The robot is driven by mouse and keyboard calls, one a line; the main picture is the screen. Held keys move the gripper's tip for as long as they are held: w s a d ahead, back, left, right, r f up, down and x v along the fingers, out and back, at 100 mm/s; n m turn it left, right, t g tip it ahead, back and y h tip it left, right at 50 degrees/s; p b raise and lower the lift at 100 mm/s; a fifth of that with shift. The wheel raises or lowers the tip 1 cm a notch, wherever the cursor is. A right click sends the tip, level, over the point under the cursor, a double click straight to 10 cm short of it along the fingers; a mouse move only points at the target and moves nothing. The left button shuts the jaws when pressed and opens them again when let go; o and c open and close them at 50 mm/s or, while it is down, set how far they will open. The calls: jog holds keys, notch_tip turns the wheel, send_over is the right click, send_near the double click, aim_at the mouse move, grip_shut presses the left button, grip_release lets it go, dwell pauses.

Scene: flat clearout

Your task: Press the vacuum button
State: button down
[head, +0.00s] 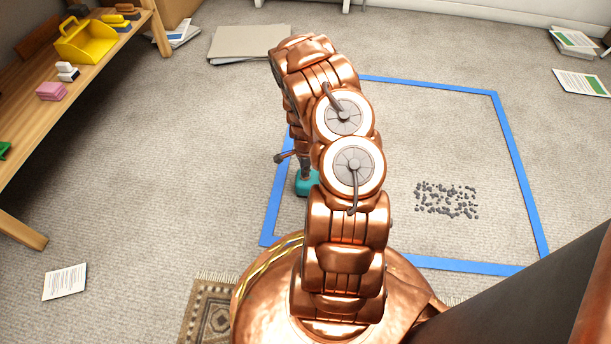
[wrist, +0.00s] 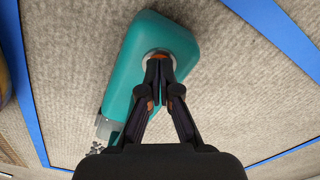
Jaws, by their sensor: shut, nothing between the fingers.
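The vacuum (head: 307,182) is a teal box on the carpet, inside the left side of the blue tape outline; my arm hides much of it in the head view. In the wrist view the vacuum (wrist: 180,45) lies below my gripper, with a metal part at its lower left end. A round light ring, likely the button (wrist: 148,57), shows on its top, mostly covered by the fingers. My gripper (wrist: 160,62) is shut and empty, its fingertips over the ring. I cannot tell whether they touch it.
Blue tape (head: 520,175) outlines a square on the carpet. Dark crumbs (head: 447,200) lie inside it at the right. Papers (head: 65,282) and flat cardboard (head: 245,43) lie outside the square.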

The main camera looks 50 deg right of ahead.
jog(key=shift+r, duration=0.1)
notch_tip(320, 180, up, 8)
jog(key=p, duration=0.3)
dwell(0.8)
dwell(0.4)
jog(key=s+a+r+n+p, duration=0.1)
jog(key=a+r+n+p, duration=0.4)
jog(key=r, duration=1.1)
jog(key=s+a+r+n+p, duration=0.1)
jog(key=a+r+n+p, duration=0.1)
jog(key=a+r+p, duration=1)
jog(key=s+a+r+n+p, duration=0.1)
jog(key=r+n+p, duration=0.3)
jog(key=r, duration=1.5)
jog(key=s+a+r+n+p, duration=0.4)
jog(key=s+r+p, duration=0.3)
jog(key=r, duration=0.3)
jog(key=s+a+r+n+g+p, duration=0.1)
jog(key=s+a+r+n+p, duration=0.3)
jog(key=s+r+p, duration=0.3)
jog(key=s+a+r+n+p, duration=0.4)
jog(key=s+a+r+p, duration=0.2)
jog(key=r, duration=0.9)
jog(key=shift+s+a+r+g+p, duration=0.2)
jog(key=shift+s+g+p, duration=0.2)
jog(key=shift+p, duration=0.45)
